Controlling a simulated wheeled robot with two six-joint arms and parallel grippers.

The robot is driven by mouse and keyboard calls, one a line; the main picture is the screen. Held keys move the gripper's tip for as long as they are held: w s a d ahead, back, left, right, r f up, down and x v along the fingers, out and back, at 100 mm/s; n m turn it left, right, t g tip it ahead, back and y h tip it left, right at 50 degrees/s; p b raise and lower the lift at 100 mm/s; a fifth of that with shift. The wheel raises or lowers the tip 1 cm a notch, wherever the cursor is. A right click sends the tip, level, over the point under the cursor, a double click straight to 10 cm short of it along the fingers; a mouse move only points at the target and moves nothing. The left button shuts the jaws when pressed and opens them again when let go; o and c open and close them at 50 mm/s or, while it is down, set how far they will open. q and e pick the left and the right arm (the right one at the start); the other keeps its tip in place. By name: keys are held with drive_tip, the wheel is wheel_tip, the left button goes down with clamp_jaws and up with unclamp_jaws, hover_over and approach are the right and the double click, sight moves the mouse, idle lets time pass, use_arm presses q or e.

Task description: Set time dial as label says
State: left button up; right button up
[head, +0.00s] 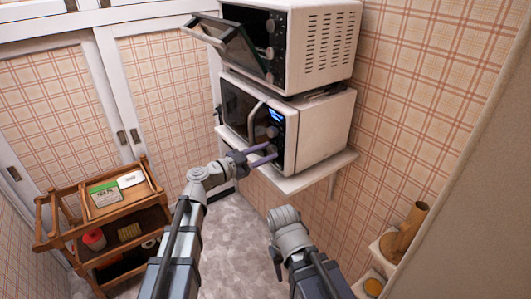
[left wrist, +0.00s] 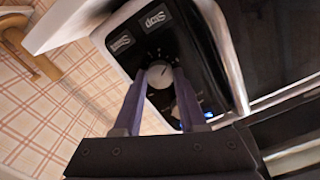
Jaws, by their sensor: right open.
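The white microwave (head: 318,133) stands on a wall shelf. Its black panel has a lit blue display (head: 277,116), an upper dial (head: 273,132) and a lower dial. My left gripper (head: 268,155) reaches the lower part of the panel. In the left wrist view, its two purple fingers are apart, on either side of the silver lower dial (left wrist: 158,74); I cannot tell whether they touch it. A package with a green band (head: 104,193) lies on the cart; its print is too small to read. My right gripper (head: 276,262) hangs low, its fingers not clearly visible.
A toaster oven (head: 310,45) with its door hanging open sits on top of the microwave. The shelf edge (head: 290,184) runs below my left gripper. The wooden cart (head: 75,222) stands at left. A small wall shelf with a brown object (head: 405,232) is at right. The floor between is clear.

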use_arm(q)
drive_tip(key=o, duration=0.5)
drive_tip(key=v, duration=0.7)
drive_tip(key=shift+s+a, duration=0.25)
drive_tip(key=shift+a, duration=0.05)
